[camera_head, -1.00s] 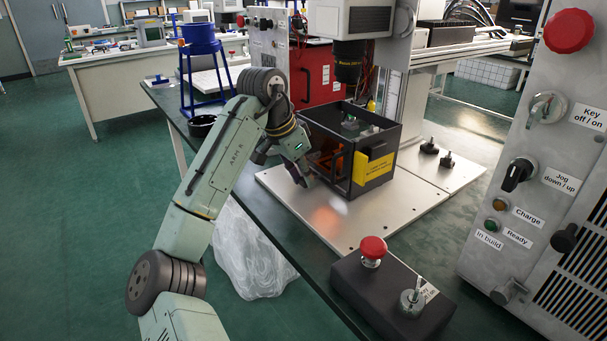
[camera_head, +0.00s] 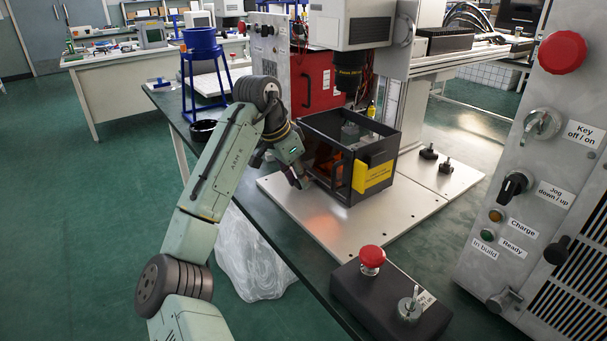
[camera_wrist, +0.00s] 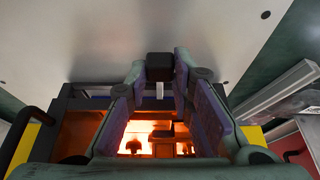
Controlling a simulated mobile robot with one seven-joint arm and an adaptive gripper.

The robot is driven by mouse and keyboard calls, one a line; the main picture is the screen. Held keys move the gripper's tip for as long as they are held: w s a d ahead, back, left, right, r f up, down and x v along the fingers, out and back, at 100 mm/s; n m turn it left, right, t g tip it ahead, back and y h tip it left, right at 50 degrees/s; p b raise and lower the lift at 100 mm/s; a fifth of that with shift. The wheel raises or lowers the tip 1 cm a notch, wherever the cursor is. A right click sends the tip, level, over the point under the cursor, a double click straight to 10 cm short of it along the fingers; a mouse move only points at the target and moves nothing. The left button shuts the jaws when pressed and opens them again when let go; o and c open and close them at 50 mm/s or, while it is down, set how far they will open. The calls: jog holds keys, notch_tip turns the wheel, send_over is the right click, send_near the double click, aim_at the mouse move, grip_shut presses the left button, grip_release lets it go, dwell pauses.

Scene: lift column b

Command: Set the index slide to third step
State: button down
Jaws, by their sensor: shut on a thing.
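My gripper (camera_head: 297,178) is at the lower left side of the dark open-topped enclosure (camera_head: 347,188), low over the pale plate. In the wrist view my gripper (camera_wrist: 160,75) has its two fingers closed on a small black block-shaped knob (camera_wrist: 160,66), which I take to be the index slide's handle. The knob sits between the fingertips, just outside the enclosure's edge. The slide's track and any step marks cannot be made out. Orange light glows inside the enclosure behind amber panels in the wrist view (camera_wrist: 80,130).
The pale base plate (camera_head: 330,225) is bare in front of the enclosure. A black control box (camera_head: 375,300) with a red button (camera_head: 372,256) stands nearer. A grey panel with switches (camera_head: 535,200) is at right. A black cylindrical head (camera_head: 347,75) hangs over the enclosure.

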jog(key=shift+w+a, duration=0.25)
jog(key=shift+w, duration=0.1)
jog(key=c, duration=1.4)
grip_release()
jog(key=shift+r, duration=0.1)
jog(key=v, duration=1.2)
